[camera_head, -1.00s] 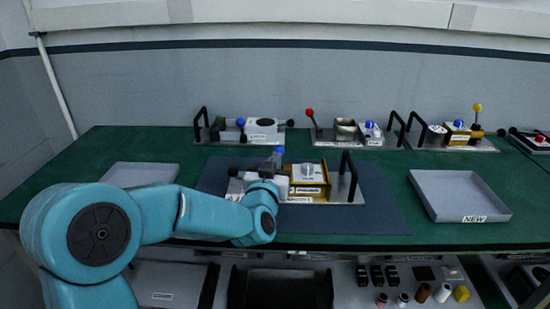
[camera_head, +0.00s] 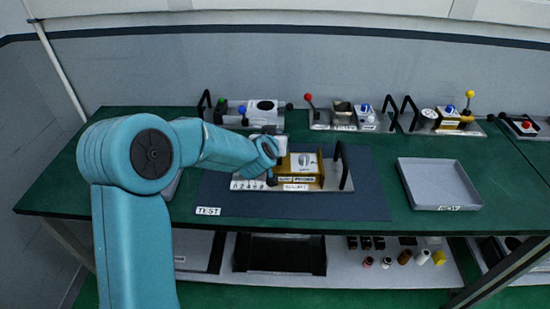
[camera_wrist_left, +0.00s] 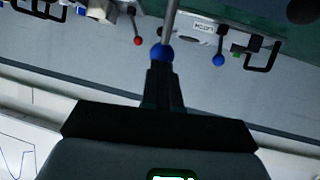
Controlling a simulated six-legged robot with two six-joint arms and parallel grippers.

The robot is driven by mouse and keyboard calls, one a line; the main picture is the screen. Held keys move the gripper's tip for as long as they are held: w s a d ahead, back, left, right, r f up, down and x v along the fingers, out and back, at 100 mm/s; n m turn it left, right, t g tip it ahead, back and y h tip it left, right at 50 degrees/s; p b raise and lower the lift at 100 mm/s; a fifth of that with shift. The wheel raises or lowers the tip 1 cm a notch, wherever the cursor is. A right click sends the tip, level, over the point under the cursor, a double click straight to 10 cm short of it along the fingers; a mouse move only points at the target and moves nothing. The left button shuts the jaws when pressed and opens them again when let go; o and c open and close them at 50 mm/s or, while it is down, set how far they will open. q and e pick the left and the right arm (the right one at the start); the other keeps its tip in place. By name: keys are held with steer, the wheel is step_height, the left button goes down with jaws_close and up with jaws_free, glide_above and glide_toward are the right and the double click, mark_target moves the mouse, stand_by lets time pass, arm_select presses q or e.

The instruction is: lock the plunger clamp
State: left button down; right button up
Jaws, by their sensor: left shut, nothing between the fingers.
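A test fixture with a metal base (camera_head: 333,178) stands on the dark mat (camera_head: 373,200). It carries a yellow block with a white, knobbed top (camera_head: 304,161) and a black handle (camera_head: 345,167) at its right. My left gripper (camera_wrist_left: 163,72) is shut with nothing held. In the left wrist view, a blue ball (camera_wrist_left: 161,54) on a metal rod (camera_wrist_left: 171,18) shows right at its fingertips; I cannot tell if they touch. In the head view, my wrist covers the fixture's left part and hides the fingertips and this ball. A dark knob (camera_head: 272,179) shows below my wrist. My right gripper is not in view.
Similar fixtures with ball levers stand along the back of the green bench, one with a red ball (camera_head: 308,97). An empty grey tray (camera_head: 438,184) lies at the right. A shelf with small parts runs below. Bench between mat and tray is clear.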

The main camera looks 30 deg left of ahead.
arm_select(q)
steer(key=shift+s+r+p, duration=0.15)
steer(key=shift+r+p, duration=0.6)
steer(key=shift+r, duration=0.15)
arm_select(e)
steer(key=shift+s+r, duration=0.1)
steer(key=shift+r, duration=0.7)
